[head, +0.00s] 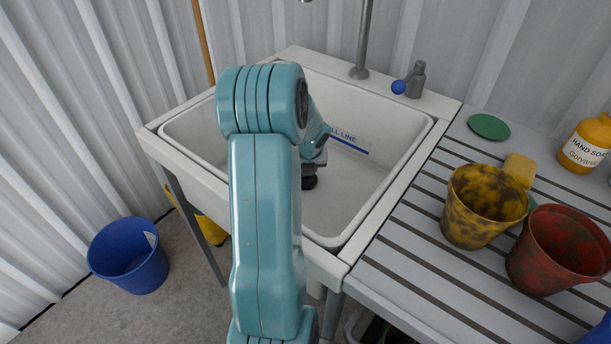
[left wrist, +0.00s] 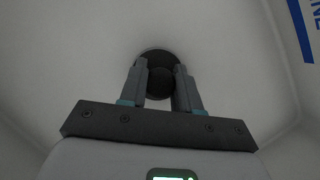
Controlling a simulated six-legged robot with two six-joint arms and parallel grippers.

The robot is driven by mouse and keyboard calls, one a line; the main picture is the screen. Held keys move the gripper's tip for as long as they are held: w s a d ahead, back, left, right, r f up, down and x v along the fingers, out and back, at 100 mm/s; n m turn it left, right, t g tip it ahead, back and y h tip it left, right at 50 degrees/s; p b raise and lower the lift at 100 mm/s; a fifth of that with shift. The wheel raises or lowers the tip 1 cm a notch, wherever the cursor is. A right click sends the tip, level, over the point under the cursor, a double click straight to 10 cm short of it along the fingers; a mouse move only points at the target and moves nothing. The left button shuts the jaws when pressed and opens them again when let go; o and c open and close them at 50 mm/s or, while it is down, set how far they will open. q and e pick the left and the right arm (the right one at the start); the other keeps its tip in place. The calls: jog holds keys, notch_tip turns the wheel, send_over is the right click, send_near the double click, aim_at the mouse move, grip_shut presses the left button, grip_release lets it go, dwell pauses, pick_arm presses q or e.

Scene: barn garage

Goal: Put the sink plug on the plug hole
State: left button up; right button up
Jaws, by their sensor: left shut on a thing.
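The white sink (head: 370,185) stands against the wall, and my left arm reaches down into its basin. My left gripper (head: 311,168) is low in the basin, shut on a black round sink plug (head: 309,183). In the left wrist view the plug (left wrist: 160,84) sits between the two fingers of my left gripper (left wrist: 160,85). A dark round shape with a grey edge (left wrist: 155,54) shows right behind the plug; it may be the plug hole, mostly hidden. I cannot tell whether the plug touches it. My right gripper is not in view.
The blue-handled tap (head: 408,82) is at the sink's back right. The slatted counter (head: 400,255) on the right holds a yellow pot (head: 478,210), a red pot (head: 550,255), a green disc (head: 489,126) and hand soap (head: 586,142). A blue bucket (head: 130,262) stands on the floor.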

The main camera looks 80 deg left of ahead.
pick_arm(q)
jog(key=shift+f, duration=0.35)
jog(key=shift+f, duration=0.15)
jog(key=o, duration=1)
jog(key=shift+p+v, duration=2.35)
jog(key=shift+v, duration=3.8)
